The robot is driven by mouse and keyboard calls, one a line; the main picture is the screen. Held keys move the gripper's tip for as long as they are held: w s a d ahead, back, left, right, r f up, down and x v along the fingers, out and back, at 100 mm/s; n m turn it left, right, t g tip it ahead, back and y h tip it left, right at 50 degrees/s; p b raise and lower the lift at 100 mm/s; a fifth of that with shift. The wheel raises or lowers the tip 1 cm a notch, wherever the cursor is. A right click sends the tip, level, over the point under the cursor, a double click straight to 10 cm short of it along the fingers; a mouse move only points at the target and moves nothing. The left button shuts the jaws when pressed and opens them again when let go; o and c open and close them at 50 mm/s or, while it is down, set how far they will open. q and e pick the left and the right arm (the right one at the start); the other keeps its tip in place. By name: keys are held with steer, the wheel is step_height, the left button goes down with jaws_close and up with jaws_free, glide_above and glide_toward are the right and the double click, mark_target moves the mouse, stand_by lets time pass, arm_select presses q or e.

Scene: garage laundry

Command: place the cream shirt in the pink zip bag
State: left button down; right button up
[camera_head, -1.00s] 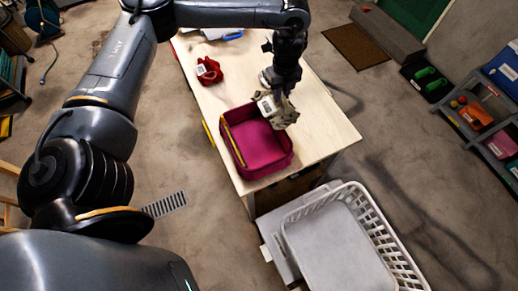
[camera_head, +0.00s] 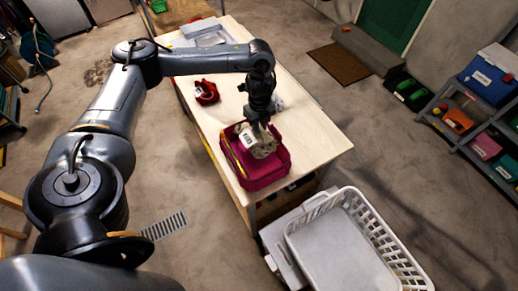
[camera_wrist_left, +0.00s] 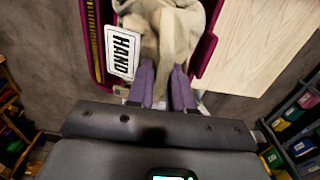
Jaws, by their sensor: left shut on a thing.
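The pink zip bag (camera_head: 260,180) sits open on the wooden table, with a yellow zip along its left side. The cream shirt (camera_head: 263,147) is bunched up, with a white tag on it. My left gripper (camera_head: 259,128) is shut on the shirt and holds it from above at the bag's opening. In the left wrist view the gripper fingers (camera_wrist_left: 165,85) pinch the shirt (camera_wrist_left: 175,35), whose tag reads "HAND", between the bag's walls (camera_wrist_left: 208,40). I cannot tell whether the shirt touches the bag's floor. My right gripper is not in view.
A red cloth item (camera_head: 206,92) lies on the table (camera_head: 310,135) behind the bag. A white laundry basket (camera_head: 375,235) stands in front of the table. A shelf with bins (camera_head: 470,130) is at the right. The table's right side is clear.

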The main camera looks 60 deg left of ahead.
mark_target(259, 138)
arm_select(q)
step_height(259, 138, down, 8)
steer(key=shift+r, duration=0.1)
steer(key=shift+f, duration=2.2)
steer(key=shift+f, duration=0.15)
steer(key=c, duration=1)
jaws_free()
